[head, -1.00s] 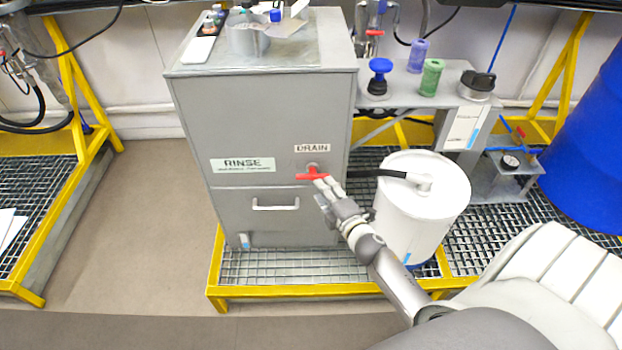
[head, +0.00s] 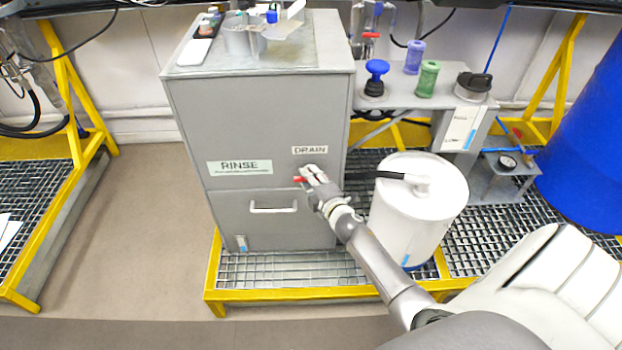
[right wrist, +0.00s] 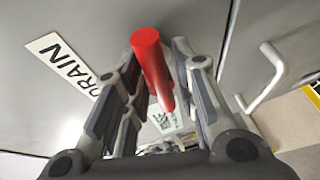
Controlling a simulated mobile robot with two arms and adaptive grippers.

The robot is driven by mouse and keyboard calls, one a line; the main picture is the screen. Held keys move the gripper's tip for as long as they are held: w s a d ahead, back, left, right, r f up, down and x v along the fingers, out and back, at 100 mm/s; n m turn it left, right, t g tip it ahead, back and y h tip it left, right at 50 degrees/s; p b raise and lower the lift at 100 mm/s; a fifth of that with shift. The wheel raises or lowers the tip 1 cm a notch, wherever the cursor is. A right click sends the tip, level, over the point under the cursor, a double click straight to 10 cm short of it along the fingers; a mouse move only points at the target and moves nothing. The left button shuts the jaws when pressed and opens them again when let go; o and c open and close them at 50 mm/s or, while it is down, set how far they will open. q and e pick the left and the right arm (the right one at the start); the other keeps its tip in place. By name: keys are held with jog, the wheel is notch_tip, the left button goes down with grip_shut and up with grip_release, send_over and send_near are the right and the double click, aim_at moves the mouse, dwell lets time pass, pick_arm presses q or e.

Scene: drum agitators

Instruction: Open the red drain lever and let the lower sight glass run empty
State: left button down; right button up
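The red drain lever (head: 299,179) is on the front of the grey cabinet (head: 180,130), under the DRAIN label (head: 309,150). My right gripper (head: 312,174) is at the lever and hides its right part in the head view. In the right wrist view, the red lever (right wrist: 150,65) lies between the two open fingers of my right gripper (right wrist: 160,60); a firm grip does not show. A small strip with blue (head: 242,243) is low on the cabinet's left front; I cannot tell whether it is a sight glass. My left gripper is out of view.
A white drum (head: 420,205) with a black hose (head: 388,174) stands just right of my right arm. The cabinet's handle (head: 273,207) is left of the lever, and also shows in the right wrist view (right wrist: 265,85).

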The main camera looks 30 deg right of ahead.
grip_shut()
jog(key=n+g+p, duration=0.1)
jog(key=p, duration=0.1)
jog(key=n+p, duration=0.2)
jog(key=shift+r+g+h+p, duration=0.3)
jog(key=shift+g+h+p, duration=0.05)
jog(key=shift+g+h, duration=0.05)
jog(key=n+g+h+p, duration=0.1)
jog(key=n+p, duration=0.2)
jog(key=shift+g+h, duration=0.3)
jog(key=shift+g, duration=0.1)
jog(key=shift+f+n+g+h+p, duration=0.1)
jog(key=shift+n+g+h+p, duration=0.4)
jog(key=shift+n+p, duration=0.5)
jog(key=shift+n+h, duration=0.5)
jog(key=shift+n, duration=0.1)
jog(key=n+g+h, duration=0.1)
jog(key=n+h, duration=0.1)
jog(key=shift+f+n+p, duration=0.15)
jog(key=shift+n+p, duration=0.15)
jog(key=shift+p, duration=0.1)
